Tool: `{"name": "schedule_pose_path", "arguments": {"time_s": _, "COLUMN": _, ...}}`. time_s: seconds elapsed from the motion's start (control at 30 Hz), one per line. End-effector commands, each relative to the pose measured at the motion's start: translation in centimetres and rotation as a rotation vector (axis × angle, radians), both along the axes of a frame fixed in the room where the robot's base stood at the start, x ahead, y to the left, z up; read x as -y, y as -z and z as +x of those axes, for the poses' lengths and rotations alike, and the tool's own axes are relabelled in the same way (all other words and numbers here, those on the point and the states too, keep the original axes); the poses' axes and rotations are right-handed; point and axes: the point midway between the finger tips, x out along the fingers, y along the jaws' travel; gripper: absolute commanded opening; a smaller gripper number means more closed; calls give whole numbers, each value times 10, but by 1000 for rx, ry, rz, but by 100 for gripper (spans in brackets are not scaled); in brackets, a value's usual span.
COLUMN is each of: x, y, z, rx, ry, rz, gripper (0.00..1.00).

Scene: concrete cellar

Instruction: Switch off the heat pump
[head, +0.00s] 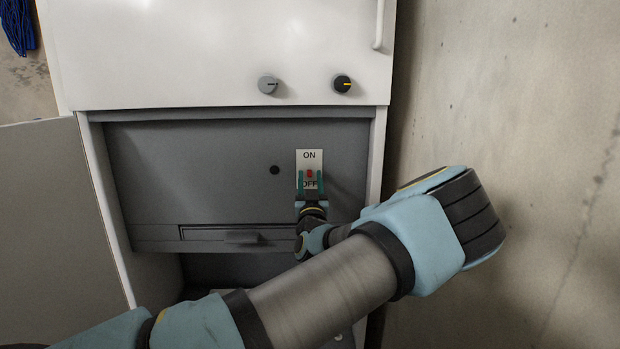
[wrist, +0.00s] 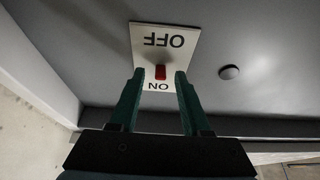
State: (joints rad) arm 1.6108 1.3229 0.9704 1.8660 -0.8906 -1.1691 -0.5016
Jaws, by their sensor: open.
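The heat pump (head: 200,55) is a white cabinet with a recessed grey panel. On the panel is a white switch plate (head: 302,156), marked ON at the top and OFF at the bottom in the head view. The plate appears upside down in the wrist view (wrist: 181,57). A small red switch (head: 310,173) sticks out between the labels; I cannot tell its setting for sure. My gripper (head: 310,176) is open in front of the plate. In the wrist view, its green fingertips (wrist: 159,75) stand on either side of the red switch (wrist: 160,72), apart from it.
A grey knob (head: 268,85) and a black knob with a yellow mark (head: 342,84) sit above the panel. A round black button (head: 275,170) is left of the plate. A slotted ledge (head: 235,233) lies below. A concrete wall (head: 540,90) rises on the right.

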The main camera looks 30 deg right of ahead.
Motion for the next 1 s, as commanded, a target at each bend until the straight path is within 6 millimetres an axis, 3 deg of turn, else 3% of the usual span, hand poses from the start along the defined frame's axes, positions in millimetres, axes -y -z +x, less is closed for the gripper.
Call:
{"name": "schedule_pose_path", "arguments": {"time_s": 0.1, "x": 0, "y": 0, "z": 0, "rx": 0, "ry": 0, "rz": 0, "gripper": 48}}
{"name": "schedule_pose_path", "arguments": {"time_s": 0.53, "x": 0, "y": 0, "z": 0, "rx": 0, "ry": -1, "rz": 0, "gripper": 0}}
{"name": "schedule_pose_path", "arguments": {"time_s": 1.0, "x": 0, "y": 2, "z": 0, "rx": 3, "ry": -1, "rz": -2, "gripper": 0}}
